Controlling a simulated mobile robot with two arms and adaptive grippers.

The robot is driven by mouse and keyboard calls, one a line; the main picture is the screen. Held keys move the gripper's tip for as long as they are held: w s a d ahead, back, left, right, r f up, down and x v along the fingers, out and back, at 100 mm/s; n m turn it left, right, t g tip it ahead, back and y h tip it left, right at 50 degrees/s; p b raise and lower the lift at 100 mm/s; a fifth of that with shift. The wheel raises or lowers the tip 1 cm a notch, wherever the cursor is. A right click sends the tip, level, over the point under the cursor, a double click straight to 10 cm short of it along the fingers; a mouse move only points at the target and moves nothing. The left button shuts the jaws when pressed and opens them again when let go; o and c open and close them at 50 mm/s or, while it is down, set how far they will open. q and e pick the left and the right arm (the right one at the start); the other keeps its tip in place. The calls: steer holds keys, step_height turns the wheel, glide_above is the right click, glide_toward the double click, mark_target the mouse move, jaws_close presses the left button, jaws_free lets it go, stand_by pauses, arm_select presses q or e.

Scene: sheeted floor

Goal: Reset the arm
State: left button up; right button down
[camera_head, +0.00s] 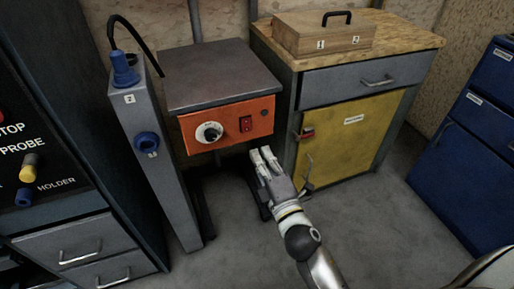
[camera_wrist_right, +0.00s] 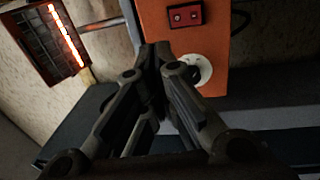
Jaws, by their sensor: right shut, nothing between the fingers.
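My right gripper (camera_head: 264,158) is in the middle of the head view, in front of and just below the right part of an orange control panel (camera_head: 228,124). Its fingers are shut and hold nothing. In the right wrist view the shut right gripper (camera_wrist_right: 157,50) points at the orange panel (camera_wrist_right: 190,50), with the red switch (camera_wrist_right: 186,14) and the white dial (camera_wrist_right: 198,70) beyond the fingers. Whether the fingertips touch the panel cannot be told. My left gripper is not in view.
A grey post (camera_head: 148,150) with blue knobs stands left of the panel. A cabinet with a yellow door (camera_head: 350,135) stands right, bearing a wooden box (camera_head: 322,36). A blue drawer cabinet (camera_head: 470,140) is at far right. The grey floor (camera_head: 385,220) is clear at lower right.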

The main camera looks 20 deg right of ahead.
steer(key=shift+s+r, duration=0.1)
steer(key=shift+s, duration=0.35)
